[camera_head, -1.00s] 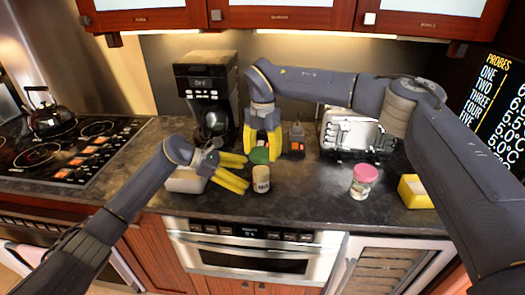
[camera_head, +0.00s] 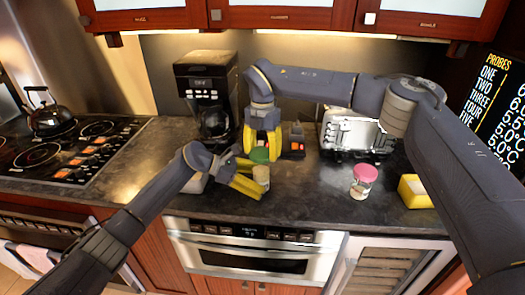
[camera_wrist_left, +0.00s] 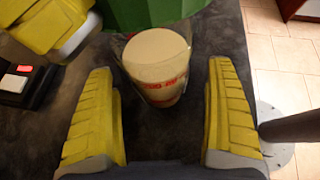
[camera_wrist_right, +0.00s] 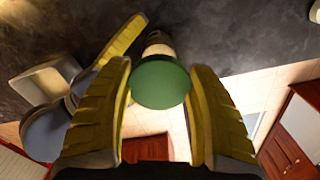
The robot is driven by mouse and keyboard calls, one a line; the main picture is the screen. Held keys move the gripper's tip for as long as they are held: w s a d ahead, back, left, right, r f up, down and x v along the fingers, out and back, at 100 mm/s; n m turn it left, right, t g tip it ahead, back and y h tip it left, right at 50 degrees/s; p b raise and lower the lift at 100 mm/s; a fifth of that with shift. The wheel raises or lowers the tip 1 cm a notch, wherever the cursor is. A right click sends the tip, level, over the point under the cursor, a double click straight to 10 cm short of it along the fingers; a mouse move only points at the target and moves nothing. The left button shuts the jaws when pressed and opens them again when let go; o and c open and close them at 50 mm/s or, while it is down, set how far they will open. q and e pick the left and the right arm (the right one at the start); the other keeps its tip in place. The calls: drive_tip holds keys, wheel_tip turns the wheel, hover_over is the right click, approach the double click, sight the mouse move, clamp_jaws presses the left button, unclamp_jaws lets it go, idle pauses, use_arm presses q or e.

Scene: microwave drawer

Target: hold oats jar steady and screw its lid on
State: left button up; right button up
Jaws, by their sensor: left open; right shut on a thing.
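The oats jar (camera_head: 261,177) stands upright on the dark counter, a clear jar with pale contents and red print. In the left wrist view the jar (camera_wrist_left: 158,66) lies between and ahead of the spread fingers of my left gripper (camera_wrist_left: 160,110), with gaps both sides. My left gripper (camera_head: 248,178) is open, low at the jar. The green lid (camera_head: 259,155) is held by my right gripper (camera_head: 262,147), which points down above the jar. In the right wrist view the lid (camera_wrist_right: 160,82) sits between the fingers and partly hides the jar. I cannot tell whether lid and jar touch.
A pink-lidded jar (camera_head: 363,182) and a yellow box (camera_head: 414,191) stand to the right. A toaster (camera_head: 352,135) and a coffee maker (camera_head: 208,95) stand at the back. A pale container (camera_head: 194,184) is behind my left wrist. The counter between the two jars is clear.

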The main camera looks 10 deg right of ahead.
use_arm(q)
drive_tip(key=c, duration=1.2)
idle(0.5)
